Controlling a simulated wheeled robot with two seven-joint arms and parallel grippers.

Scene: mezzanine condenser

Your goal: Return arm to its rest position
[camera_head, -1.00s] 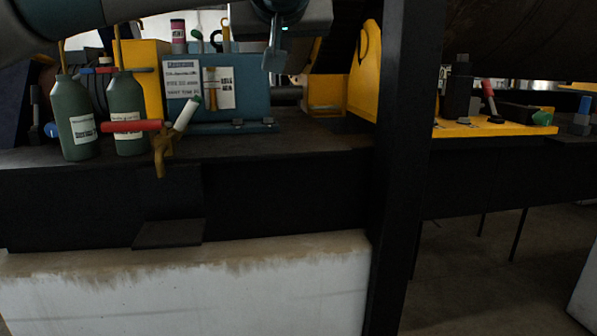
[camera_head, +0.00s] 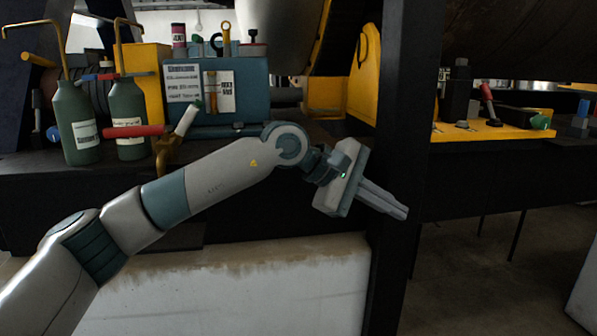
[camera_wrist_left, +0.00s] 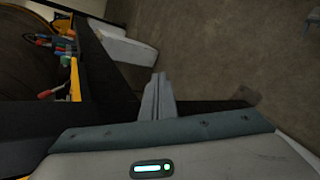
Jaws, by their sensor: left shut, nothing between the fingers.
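My left arm (camera_head: 215,184) comes in from the lower left in the head view and reaches across the front of the dark bench. My left gripper (camera_head: 384,200) is shut and empty, its fingers together and pointing right and slightly down, in front of the black post. In the left wrist view the closed fingers (camera_wrist_left: 157,98) point up the picture, over the floor and the dark bench edge. My right gripper shows in neither view.
Two green bottles (camera_head: 76,122) and a red-handled valve (camera_head: 133,132) stand at the bench's left, beside a blue case (camera_head: 215,92). A black post (camera_head: 400,110) rises right of centre. A yellow tray (camera_head: 495,130) holds tools further right. Open floor (camera_head: 470,270) lies lower right.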

